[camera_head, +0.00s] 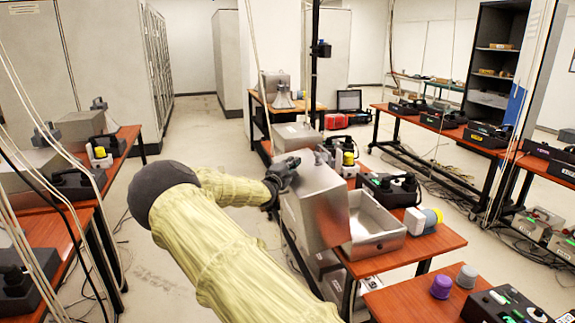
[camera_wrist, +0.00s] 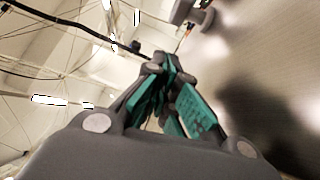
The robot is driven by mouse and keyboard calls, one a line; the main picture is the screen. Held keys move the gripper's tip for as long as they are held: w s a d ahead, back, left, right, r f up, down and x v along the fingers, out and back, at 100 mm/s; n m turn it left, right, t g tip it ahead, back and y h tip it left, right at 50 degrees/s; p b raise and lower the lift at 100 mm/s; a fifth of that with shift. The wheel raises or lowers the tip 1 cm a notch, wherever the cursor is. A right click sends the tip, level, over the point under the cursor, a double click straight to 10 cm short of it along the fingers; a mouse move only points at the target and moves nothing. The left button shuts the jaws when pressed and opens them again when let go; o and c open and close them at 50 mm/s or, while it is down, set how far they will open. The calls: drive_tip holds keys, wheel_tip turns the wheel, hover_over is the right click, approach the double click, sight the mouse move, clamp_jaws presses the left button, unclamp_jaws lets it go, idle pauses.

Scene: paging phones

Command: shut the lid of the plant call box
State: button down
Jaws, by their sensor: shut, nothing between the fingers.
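The plant call box (camera_head: 375,224) is a grey metal box on the wooden bench right of centre in the head view. It is open, and its pale inside shows. Its lid (camera_head: 318,208) stands raised on the left side of the box, with its broad metal face towards me. My gripper (camera_head: 290,165) is at the lid's upper left edge, shut and empty. In the wrist view my gripper's green-padded fingers (camera_wrist: 168,72) are together. A smooth metal surface, apparently the lid (camera_wrist: 265,60), lies close on their right. I cannot tell whether they touch it.
A black phone unit (camera_head: 392,187) and another grey box (camera_head: 297,136) stand behind. Purple and grey knobs (camera_head: 441,287) are on the nearer bench. Thin cables hang at the left; open floor lies left of the bench.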

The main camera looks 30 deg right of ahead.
sight(305, 167)
drive_tip(key=d, duration=0.1)
drive_tip(key=d+p, duration=0.1)
drive_tip(key=d, duration=0.1)
drive_tip(key=d+r+p, duration=0.1)
drive_tip(key=shift+w+d, duration=0.25)
drive_tip(key=shift+w, duration=0.15)
drive_tip(key=shift+s+d+p, duration=0.2)
drive_tip(key=shift+d+p, duration=0.25)
drive_tip(key=shift+d, duration=0.2)
drive_tip(key=shift+d+r, duration=0.1)
drive_tip(key=shift+d, duration=0.05)
